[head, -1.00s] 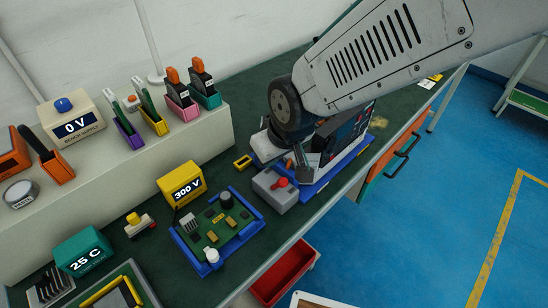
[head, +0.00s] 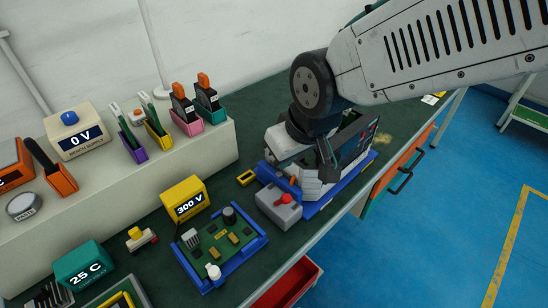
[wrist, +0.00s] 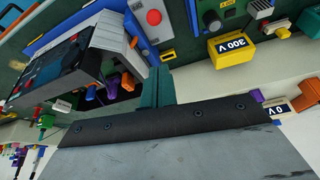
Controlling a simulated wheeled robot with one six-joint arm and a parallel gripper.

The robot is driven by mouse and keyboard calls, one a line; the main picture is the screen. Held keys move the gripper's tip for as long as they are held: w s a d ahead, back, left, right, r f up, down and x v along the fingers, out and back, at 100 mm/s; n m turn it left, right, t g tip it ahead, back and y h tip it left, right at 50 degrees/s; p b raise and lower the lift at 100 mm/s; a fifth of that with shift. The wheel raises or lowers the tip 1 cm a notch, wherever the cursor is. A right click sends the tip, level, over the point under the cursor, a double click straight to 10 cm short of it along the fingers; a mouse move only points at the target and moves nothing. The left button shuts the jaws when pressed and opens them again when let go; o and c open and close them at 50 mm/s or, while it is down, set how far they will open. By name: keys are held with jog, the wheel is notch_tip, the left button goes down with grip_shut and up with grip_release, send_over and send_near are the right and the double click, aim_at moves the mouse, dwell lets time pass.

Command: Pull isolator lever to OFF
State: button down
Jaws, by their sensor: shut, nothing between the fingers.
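A grey box (head: 279,210) with a red knob or lever (head: 285,198) stands at the bench's front edge; I cannot tell for sure whether this is the isolator lever. In the wrist view the grey box (wrist: 149,34) shows a round red part (wrist: 154,17). My gripper (head: 325,176) is shut and empty, apart from the red part, up and right of it. It is over or in front of a grey unit with a dark panel (head: 352,145) on a blue base. My arm hides part of that unit; the fingertips are small and partly unclear.
A blue-framed circuit board (head: 225,245) and a yellow 300 V meter (head: 186,199) lie left of the grey box. A pale shelf (head: 190,152) with coloured holders runs behind. A red bin (head: 288,284) is below the bench's front edge.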

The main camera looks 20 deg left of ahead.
jog(key=shift+s+d+r, duration=0.65)
jog(key=shift+d+r, duration=0.15)
jog(key=shift+d, duration=0.2)
jog(key=s+d+r+m+h, duration=0.1)
jog(key=s+d+r+m, duration=0.2)
jog(key=d, duration=1.4)
jog(key=s+d+r+m+g+h, duration=0.1)
jog(key=s+d+m, duration=0.6)
jog(key=d, duration=1)
jog(key=shift+s+d+r+h, duration=0.2)
jog(key=shift+d+r+h, duration=0.1)
jog(key=shift+r+h, duration=0.55)
